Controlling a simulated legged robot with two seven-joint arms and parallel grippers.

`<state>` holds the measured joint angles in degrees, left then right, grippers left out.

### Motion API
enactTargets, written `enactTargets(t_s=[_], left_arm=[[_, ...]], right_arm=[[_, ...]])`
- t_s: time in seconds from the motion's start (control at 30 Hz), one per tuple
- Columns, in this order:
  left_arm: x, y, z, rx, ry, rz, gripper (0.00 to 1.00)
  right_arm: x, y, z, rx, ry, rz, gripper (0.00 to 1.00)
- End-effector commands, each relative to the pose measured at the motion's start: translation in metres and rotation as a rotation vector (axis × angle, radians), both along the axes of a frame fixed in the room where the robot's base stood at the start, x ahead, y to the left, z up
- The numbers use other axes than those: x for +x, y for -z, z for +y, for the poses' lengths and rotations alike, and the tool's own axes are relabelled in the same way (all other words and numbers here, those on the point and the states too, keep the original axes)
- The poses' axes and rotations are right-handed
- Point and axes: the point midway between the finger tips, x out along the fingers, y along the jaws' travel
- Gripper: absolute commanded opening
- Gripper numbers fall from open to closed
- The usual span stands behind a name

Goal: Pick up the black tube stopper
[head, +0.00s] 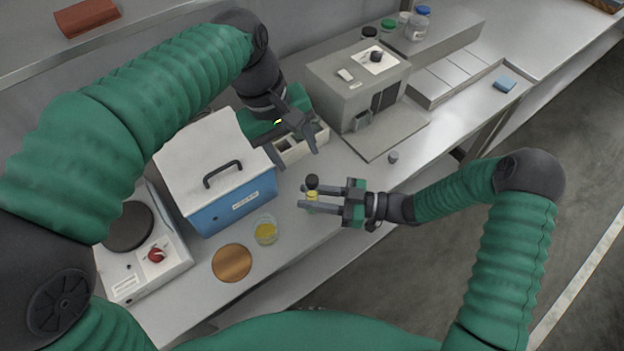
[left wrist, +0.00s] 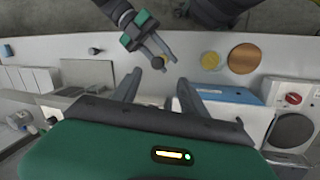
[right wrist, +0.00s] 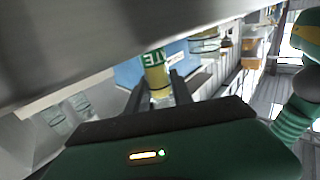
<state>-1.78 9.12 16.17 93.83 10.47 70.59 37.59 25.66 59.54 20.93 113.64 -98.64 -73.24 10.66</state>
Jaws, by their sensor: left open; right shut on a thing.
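The black tube stopper (head: 312,181) sits on top of a small tube (head: 312,196) with yellow in it. My right gripper (head: 306,198) is shut on this tube and holds it upright above the bench front. The right wrist view shows the tube (right wrist: 156,72) with a green and white label between the fingers; its top is cut off there. My left gripper (head: 299,160) is open and empty, above and behind the tube. In the left wrist view the dark stopper (left wrist: 157,62) lies beyond the open left fingertips, apart from them.
A blue box with a white lid (head: 213,160) stands left of the tube. A glass dish with yellow contents (head: 265,231) and a round wooden disc (head: 232,263) lie in front. A grey machine (head: 355,85) stands behind right. A small grey piece (head: 393,157) sits on the bench.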

Motion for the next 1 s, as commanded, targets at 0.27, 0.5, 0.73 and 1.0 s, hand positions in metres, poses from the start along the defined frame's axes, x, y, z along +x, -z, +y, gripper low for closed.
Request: enactTargets(t_s=[0.27,0.5,0.73,1.0], left_arm=[[-0.001,-0.007,0.013,-0.148,-0.949,0.225,0.51],[0.000,-0.011,0.019,-0.233,-1.420,0.372,0.51],[0.003,0.020,0.007,-0.238,-1.474,0.395,0.51],[0.008,0.056,-0.008,-0.240,-1.471,0.392,0.51]], right_arm=[[0.000,0.000,0.000,0.000,0.000,0.000,0.00],[0.000,0.000,0.000,0.000,0.000,0.000,0.00],[0.000,0.000,0.000,0.000,0.000,0.000,0.00],[0.000,0.000,0.000,0.000,0.000,0.000,0.00]])
